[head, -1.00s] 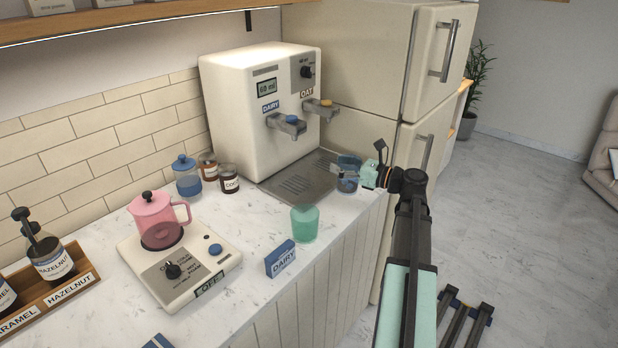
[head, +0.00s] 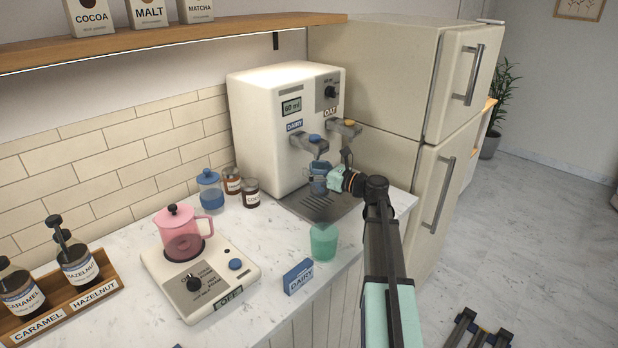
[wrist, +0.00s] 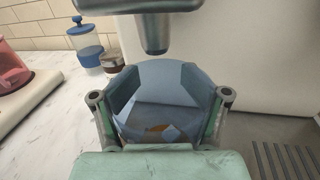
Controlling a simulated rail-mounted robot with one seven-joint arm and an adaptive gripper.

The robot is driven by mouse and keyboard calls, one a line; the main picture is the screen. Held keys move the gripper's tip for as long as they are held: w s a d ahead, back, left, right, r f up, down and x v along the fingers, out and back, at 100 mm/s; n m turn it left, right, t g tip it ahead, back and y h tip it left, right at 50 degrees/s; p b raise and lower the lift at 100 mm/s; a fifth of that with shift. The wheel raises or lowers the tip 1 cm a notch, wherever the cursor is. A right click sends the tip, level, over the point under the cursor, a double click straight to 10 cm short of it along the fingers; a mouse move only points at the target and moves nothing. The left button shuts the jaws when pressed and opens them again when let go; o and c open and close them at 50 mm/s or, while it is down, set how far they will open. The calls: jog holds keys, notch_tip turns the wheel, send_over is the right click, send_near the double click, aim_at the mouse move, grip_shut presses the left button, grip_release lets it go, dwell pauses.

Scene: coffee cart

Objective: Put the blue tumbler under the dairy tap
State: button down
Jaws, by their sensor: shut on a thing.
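My gripper (head: 325,179) is shut on the blue tumbler (head: 317,185), which is upright. In the wrist view the tumbler (wrist: 160,92) sits between both fingers, and its open top faces my camera. In the wrist view the tap's nozzle (wrist: 153,38) is just past the tumbler's far rim. Whether the tumbler's base touches the drip tray (head: 301,205) is hidden.
The oat tap (head: 347,128) is right of the dairy tap. Jars (head: 250,192), a pink pot (head: 183,232) on a warmer and a syrup rack (head: 60,306) are left.

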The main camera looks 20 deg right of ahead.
jog(key=shift+w+a+f+p, duration=0.15)
jog(key=shift+w+f+p, duration=0.05)
jog(key=shift+f, duration=0.7)
jog(key=shift+w+a+f+p, duration=0.15)
jog(key=shift+w+f+p, duration=0.05)
jog(key=shift+f, duration=0.65)
jog(key=shift+f, duration=0.15)
grip_release()
jog(key=shift+r, duration=0.2)
jog(key=shift+s+d+f, duration=0.1)
jog(key=shift+s+d, duration=0.1)
jog(key=shift+s, duration=0.1)
jog(key=b+v, duration=0.2)
jog(key=v, duration=0.9)
jog(key=shift+s+d, duration=0.1)
